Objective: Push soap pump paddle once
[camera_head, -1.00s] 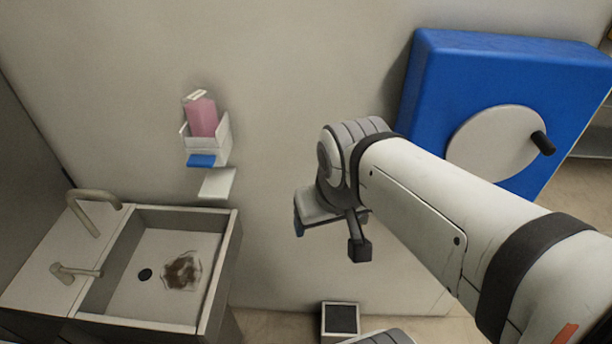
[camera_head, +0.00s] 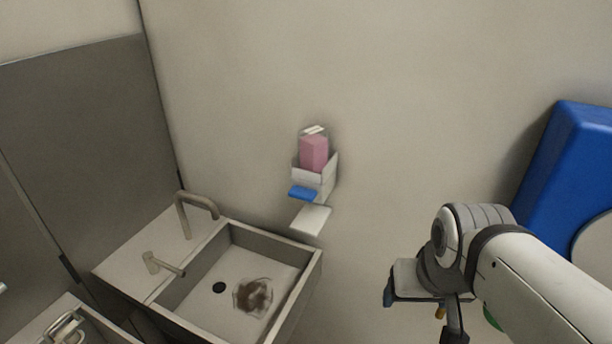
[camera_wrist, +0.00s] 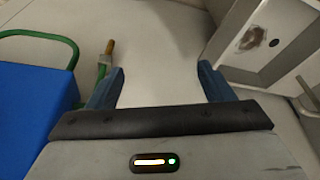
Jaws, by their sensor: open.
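The soap pump (camera_head: 315,160) is on the wall above the sink's back right corner, with a pink bottle in a white holder. Its blue paddle (camera_head: 303,193) sticks out at the front, below the bottle. A white tray (camera_head: 310,220) is under the paddle. My gripper (camera_wrist: 162,75) is open and empty in the wrist view, its two blue fingers wide apart. In the head view it is low and to the right of the pump, well apart from it, and mostly hidden by my wrist. The pump does not show in the wrist view.
The sink (camera_head: 313,262) with a brown stain is below the pump and also at the wrist view's upper right. Its tap (camera_head: 196,205) and lever stand at the left. A blue panel (camera_head: 562,165) is at far right. A blue box (camera_wrist: 30,110) and green hose (camera_wrist: 40,37) are at the wrist view's left.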

